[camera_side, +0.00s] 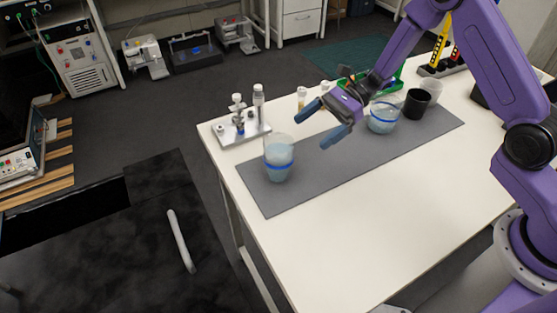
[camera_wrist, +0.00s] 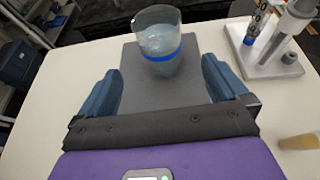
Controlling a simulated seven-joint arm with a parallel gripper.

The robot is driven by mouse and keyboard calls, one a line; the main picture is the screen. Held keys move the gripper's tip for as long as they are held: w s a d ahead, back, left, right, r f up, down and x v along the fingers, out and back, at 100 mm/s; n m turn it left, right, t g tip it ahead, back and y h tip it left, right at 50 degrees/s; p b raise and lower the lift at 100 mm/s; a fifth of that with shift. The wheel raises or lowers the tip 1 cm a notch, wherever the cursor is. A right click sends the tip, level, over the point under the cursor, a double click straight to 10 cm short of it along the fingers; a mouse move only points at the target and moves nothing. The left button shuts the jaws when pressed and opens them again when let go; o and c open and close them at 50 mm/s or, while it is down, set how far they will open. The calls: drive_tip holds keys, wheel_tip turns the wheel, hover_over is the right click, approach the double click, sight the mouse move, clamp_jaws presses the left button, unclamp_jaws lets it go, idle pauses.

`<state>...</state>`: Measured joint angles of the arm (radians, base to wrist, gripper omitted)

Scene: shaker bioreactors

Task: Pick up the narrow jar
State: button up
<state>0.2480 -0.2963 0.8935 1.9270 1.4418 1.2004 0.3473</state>
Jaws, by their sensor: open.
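A clear jar with a blue band and pale bluish contents (camera_side: 279,160) stands upright near the left end of the grey mat. It looks like the narrower of two banded jars. In the wrist view this jar (camera_wrist: 158,44) is ahead of the fingers, roughly centred between them. My gripper (camera_side: 321,123) is open and empty above the mat, to the right of this jar and apart from it. Both blue fingers show in the wrist view (camera_wrist: 160,80). A wider jar with a blue band (camera_side: 383,115) stands farther right on the mat, partly behind my wrist.
A metal stand with vials (camera_side: 241,128) is close behind the narrow jar, and also at right in the wrist view (camera_wrist: 272,55). A small vial (camera_side: 301,98) stands behind the mat. A black cup (camera_side: 416,104) stands beside the wider jar. The white table's front (camera_side: 340,235) is clear.

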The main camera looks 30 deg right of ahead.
sight(267, 164)
drive_tip(key=x, duration=1.1)
drive_tip(key=shift+w+a+f, duration=0.1)
drive_tip(key=shift+a, duration=0.2)
drive_tip(key=c, duration=1.2)
